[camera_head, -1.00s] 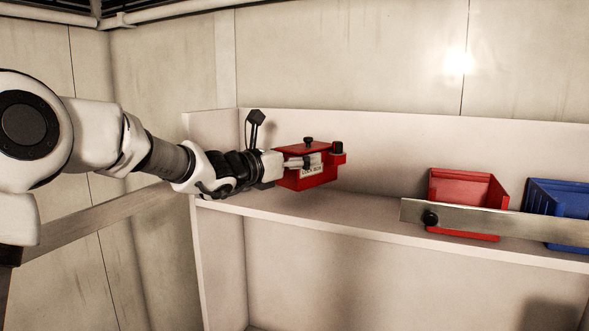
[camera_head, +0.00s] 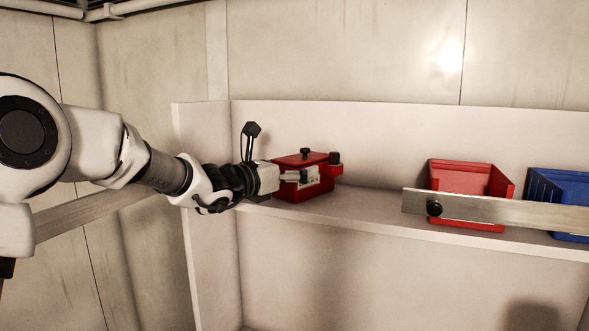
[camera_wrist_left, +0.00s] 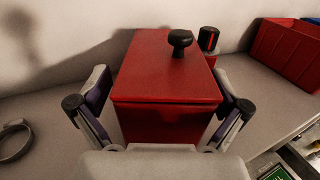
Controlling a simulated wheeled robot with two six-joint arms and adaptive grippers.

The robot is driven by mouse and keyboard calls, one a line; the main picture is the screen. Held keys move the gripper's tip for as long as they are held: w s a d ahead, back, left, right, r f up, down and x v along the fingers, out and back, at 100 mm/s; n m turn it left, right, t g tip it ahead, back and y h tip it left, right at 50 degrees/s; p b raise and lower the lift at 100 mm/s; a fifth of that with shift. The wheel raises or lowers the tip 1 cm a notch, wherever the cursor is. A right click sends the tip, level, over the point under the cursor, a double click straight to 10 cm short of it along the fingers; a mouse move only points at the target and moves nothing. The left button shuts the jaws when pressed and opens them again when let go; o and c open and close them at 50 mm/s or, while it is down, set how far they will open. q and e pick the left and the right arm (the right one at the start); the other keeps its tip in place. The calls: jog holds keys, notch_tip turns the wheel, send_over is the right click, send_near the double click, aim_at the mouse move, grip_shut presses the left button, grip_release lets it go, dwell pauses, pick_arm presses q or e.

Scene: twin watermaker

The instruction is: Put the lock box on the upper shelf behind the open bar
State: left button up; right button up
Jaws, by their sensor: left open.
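My left gripper (camera_head: 296,177) is at the box's near left side. In the left wrist view my open gripper's fingers (camera_wrist_left: 167,98) stand on either side of the lock box (camera_wrist_left: 165,75), with what looks like a small gap. The metal bar (camera_head: 500,210) runs along the shelf front at the right, its free left end well right of the box. My right gripper is not in view.
A red bin (camera_head: 468,178) and a blue bin (camera_head: 560,190) stand behind the bar. The shelf between box and red bin is clear. The shelf's left side panel (camera_head: 203,150) is close to my left wrist. A ring (camera_wrist_left: 14,140) shows left in the wrist view.

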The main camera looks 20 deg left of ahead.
aim_at(282, 172)
pick_arm(q)
jog(key=shift+s+d+r+p, duration=0.1)
jog(key=shift+r+p, duration=0.2)
jog(key=b+v, duration=0.1)
jog(key=v, duration=0.1)
jog(key=f+b+v, duration=0.1)
jog(key=b+v, duration=0.1)
jog(key=shift+s, duration=0.1)
jog(key=v, duration=0.4)
jog(key=shift+r, duration=0.4)
jog(key=p+v, duration=0.3)
jog(key=p, duration=0.3)
jog(key=shift+s+a+f, duration=0.1)
jog(key=shift+s+a, duration=0.15)
jog(key=shift+s, duration=0.1)
jog(key=shift+w, duration=0.1)
